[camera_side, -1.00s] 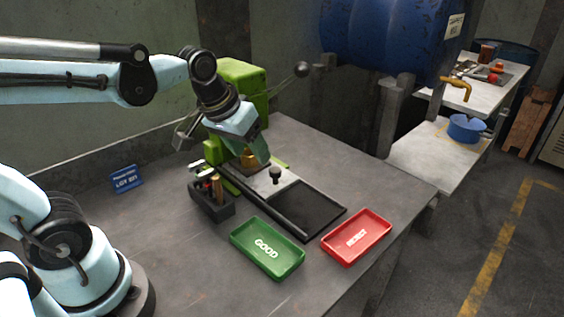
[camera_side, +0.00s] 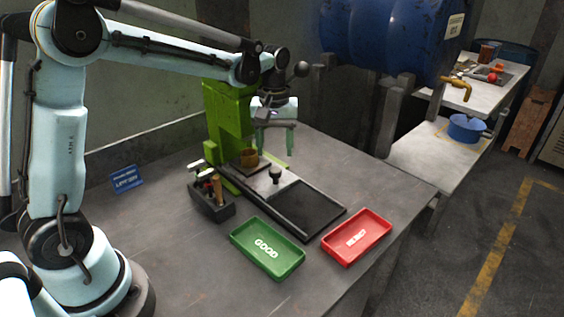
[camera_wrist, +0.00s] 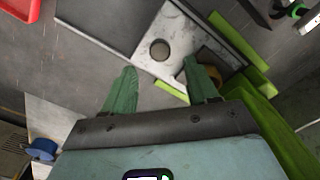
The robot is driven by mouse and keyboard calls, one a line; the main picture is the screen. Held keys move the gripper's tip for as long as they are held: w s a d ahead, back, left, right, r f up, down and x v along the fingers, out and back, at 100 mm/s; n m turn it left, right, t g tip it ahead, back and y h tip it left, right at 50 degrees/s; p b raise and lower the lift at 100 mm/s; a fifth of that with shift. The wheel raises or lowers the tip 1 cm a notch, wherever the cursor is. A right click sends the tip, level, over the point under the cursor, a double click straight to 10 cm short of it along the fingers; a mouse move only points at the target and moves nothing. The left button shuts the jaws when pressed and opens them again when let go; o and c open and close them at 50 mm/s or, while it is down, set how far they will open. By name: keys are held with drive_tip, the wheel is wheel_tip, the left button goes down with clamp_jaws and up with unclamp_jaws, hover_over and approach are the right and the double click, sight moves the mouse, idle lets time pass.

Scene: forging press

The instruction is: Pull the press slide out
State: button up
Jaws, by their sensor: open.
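The press slide (camera_side: 270,187) is a pale metal plate with a round dark knob (camera_side: 275,174) standing on it, at the foot of the green press (camera_side: 228,115). A brass-coloured piece (camera_side: 250,157) sits at the press end. My gripper (camera_side: 276,151) is open and empty, with green fingers pointing down, above and behind the knob in the side view. In the wrist view, the knob (camera_wrist: 159,50) shows just beyond and between the fingertips (camera_wrist: 160,66), apart from them. The brass piece (camera_wrist: 213,72) is partly hidden by a finger.
A dark frame (camera_side: 305,209) extends in front of the slide, and its bed looks empty. A green GOOD tray (camera_side: 282,268) and a red REJECT tray (camera_side: 375,245) lie nearby. A tool holder (camera_side: 212,207) stands left of the slide. A ball-ended lever (camera_side: 301,69) is near my wrist.

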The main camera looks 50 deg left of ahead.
sight(276, 170)
drive_tip(key=shift+f, duration=2.95)
drive_tip(key=shift+c, duration=0.4)
clamp_jaws()
drive_tip(key=shift+d, duration=0.1)
